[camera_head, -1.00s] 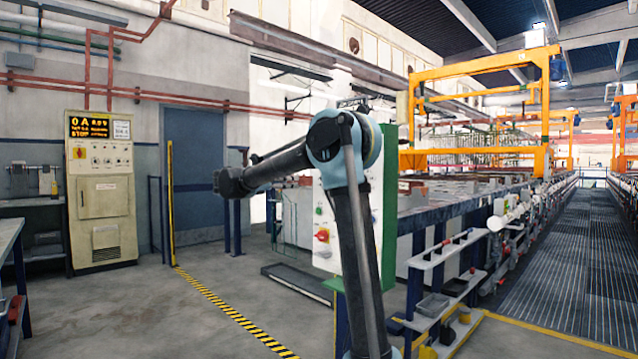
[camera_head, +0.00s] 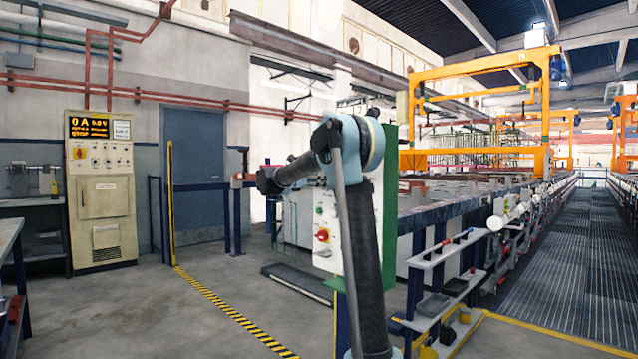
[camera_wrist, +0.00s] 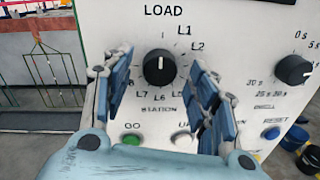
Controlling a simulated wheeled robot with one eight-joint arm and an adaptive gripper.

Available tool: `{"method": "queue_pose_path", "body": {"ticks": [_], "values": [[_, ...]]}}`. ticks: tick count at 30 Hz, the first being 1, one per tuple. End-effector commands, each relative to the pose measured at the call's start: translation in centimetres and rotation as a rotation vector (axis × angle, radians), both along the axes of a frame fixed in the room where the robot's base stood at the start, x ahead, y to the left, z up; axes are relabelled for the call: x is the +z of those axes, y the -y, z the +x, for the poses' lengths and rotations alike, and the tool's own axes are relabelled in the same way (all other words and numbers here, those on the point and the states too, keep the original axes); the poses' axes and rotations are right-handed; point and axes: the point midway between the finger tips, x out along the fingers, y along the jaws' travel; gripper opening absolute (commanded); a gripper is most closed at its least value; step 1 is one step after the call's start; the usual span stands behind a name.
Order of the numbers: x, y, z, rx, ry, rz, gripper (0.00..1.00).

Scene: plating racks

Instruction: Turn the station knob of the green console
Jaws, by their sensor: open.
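The green console (camera_head: 389,190) stands at the centre of the head view with its white front panel partly behind my arm. In the wrist view its station knob (camera_wrist: 153,74) is black and round, with its white mark pointing up toward the word LOAD. Labels such as L1, L2, L6 and L7 ring it. My gripper (camera_wrist: 160,58) is open, with one blue finger at the left of the knob and one at the right. The fingers look apart from the knob; I cannot tell how far they are from the panel.
A dwell knob (camera_wrist: 294,69) sits to the right on the panel. A green GO button (camera_wrist: 131,139) and a blue reset button (camera_wrist: 271,133) are below. A beige cabinet (camera_head: 101,190) stands far left, beyond open floor.

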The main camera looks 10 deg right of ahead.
Motion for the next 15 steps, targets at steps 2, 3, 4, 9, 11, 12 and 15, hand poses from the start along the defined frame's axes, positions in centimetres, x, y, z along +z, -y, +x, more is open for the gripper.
{"method": "queue_pose_path", "body": {"ticks": [2, 3, 4, 9, 11, 12, 15], "values": [[0.00, 0.59, 0.35, -0.001, 0.000, 0.000, 0.53], [0.01, 0.77, 0.46, -0.001, 0.000, 0.000, 0.53], [0.01, 0.87, 0.53, -0.001, 0.000, 0.000, 0.53], [0.01, 1.13, 0.69, 0.000, 0.000, 0.000, 0.53], [0.01, 1.12, 0.68, 0.000, 0.000, 0.000, 0.53], [0.01, 1.11, 0.68, 0.000, 0.000, 0.000, 0.53], [0.01, 1.10, 0.67, 0.000, 0.000, 0.000, 0.47]]}}
